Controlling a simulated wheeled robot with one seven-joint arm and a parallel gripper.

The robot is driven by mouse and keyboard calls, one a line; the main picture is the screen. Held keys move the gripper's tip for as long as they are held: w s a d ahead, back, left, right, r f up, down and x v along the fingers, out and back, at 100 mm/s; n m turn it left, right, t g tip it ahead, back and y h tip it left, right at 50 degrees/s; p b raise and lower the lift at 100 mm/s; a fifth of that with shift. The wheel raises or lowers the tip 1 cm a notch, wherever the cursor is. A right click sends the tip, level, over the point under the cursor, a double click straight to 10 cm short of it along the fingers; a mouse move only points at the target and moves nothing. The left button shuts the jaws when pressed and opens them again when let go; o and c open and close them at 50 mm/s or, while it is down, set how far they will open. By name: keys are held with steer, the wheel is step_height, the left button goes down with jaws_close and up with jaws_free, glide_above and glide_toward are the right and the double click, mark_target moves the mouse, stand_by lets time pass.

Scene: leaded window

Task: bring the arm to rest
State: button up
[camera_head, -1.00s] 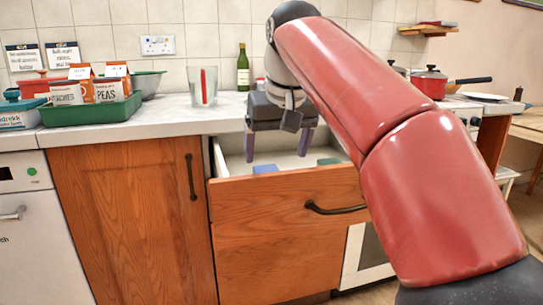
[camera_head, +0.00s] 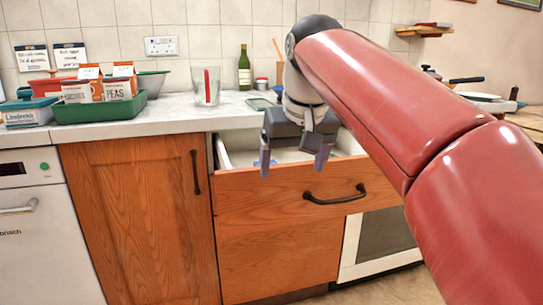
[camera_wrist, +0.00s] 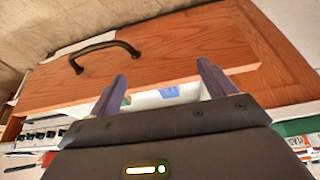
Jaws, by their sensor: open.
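My gripper (camera_head: 295,160) hangs from my red arm in front of the open drawer (camera_head: 290,192), fingers pointing down. Its two fingers are spread apart with nothing between them. In the wrist view my gripper (camera_wrist: 160,88) shows both fingers apart, with the wooden drawer front (camera_wrist: 175,60) and its dark handle beyond. Inside the drawer, a blue item (camera_wrist: 169,92) and a green item show between the fingers; most of the drawer's inside is hidden by the gripper.
The worktop (camera_head: 180,110) holds a green tray (camera_head: 100,108) with cartons, a glass (camera_head: 207,87) with something red in it, and a green bottle (camera_head: 244,70). A cupboard door (camera_head: 140,215) is shut left of the drawer. The floor in front shows clear.

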steer(key=s+d+f+m, duration=0.1)
steer(key=s+d+f, duration=0.2)
steer(key=s+f, duration=0.3)
steer(key=s+d+f+m+p, duration=0.1)
steer(key=s+d+f, duration=0.3)
steer(key=s+f, duration=0.3)
steer(key=s+d+f+t+h+p, duration=0.1)
steer(key=s+d+f, duration=0.3)
steer(key=f, duration=0.5)
steer(key=shift+s+d+m, duration=0.25)
steer(key=shift+s+m, duration=0.15)
steer(key=shift+s, duration=0.8)
